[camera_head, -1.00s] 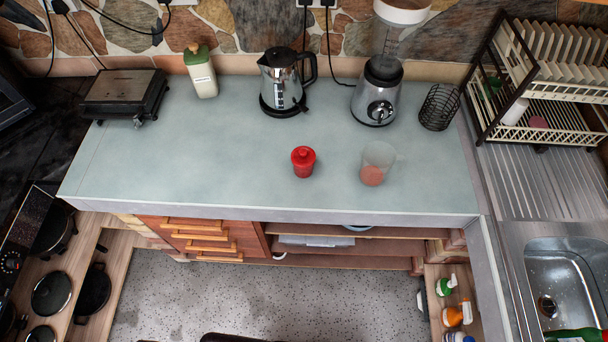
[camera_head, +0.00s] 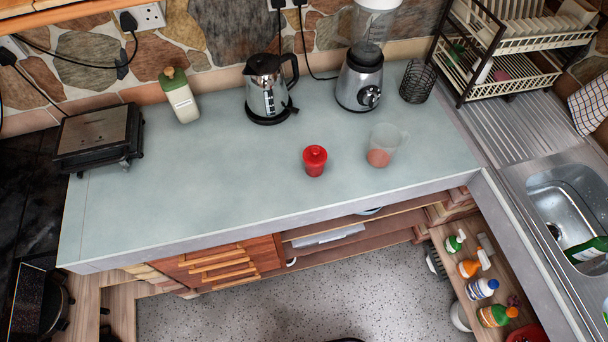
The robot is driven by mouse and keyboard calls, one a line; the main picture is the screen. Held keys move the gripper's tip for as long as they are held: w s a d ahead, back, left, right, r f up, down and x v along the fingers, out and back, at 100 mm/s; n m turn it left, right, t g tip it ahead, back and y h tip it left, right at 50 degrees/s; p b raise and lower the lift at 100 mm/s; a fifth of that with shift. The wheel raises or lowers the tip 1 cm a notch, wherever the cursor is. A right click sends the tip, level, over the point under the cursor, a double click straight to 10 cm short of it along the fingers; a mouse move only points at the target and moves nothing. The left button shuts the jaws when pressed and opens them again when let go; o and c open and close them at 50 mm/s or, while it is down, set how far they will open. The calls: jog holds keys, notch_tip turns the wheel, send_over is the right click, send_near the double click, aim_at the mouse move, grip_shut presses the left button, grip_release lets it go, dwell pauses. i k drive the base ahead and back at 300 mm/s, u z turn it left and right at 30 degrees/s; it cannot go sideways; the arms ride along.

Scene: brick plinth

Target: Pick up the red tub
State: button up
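My gripper is not in view. A small dark shape shows at the bottom edge of the picture; I cannot tell what it is.
A kettle (camera_head: 268,88), a blender (camera_head: 362,75) and a wire holder (camera_head: 418,82) stand along the back. A green-topped canister (camera_head: 179,95) and a black grill (camera_head: 99,137) stand at left. A dish rack (camera_head: 510,50) and sink (camera_head: 565,205) are at right. The counter left of the tub is clear.

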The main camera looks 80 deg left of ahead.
aim_at(313, 172)
jog(key=z, duration=0.1)
jog(key=k, duration=1.15)
jog(key=u, duration=1)
